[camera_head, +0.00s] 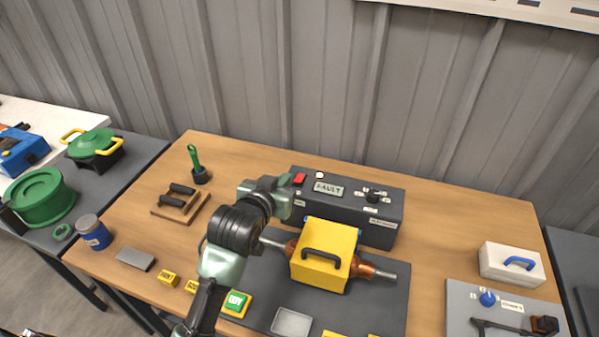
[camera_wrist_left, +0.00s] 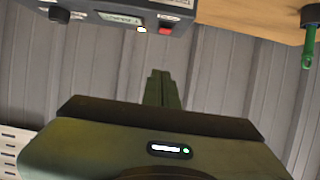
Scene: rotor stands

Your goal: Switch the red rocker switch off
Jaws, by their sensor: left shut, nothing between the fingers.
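The red rocker switch (camera_head: 299,179) sits on the top left of a dark grey control box (camera_head: 360,222). In the left wrist view the red rocker switch (camera_wrist_left: 166,30) shows near the top middle, on the upside-down box (camera_wrist_left: 100,6). My left gripper (camera_head: 287,184) is close beside the switch in the head view; contact cannot be told. In the wrist view the left gripper's fingers (camera_wrist_left: 160,76) are together, empty, and point towards the switch with a gap in the picture. The rocker's tilt is too small to tell. My right gripper is not in view.
A display reading FAULT (camera_head: 328,189), a white lamp (camera_head: 320,175) and a black knob (camera_head: 375,195) share the box. A yellow housing with a handle (camera_head: 321,271) stands in front. A green-handled tool (camera_head: 195,160) stands to the left.

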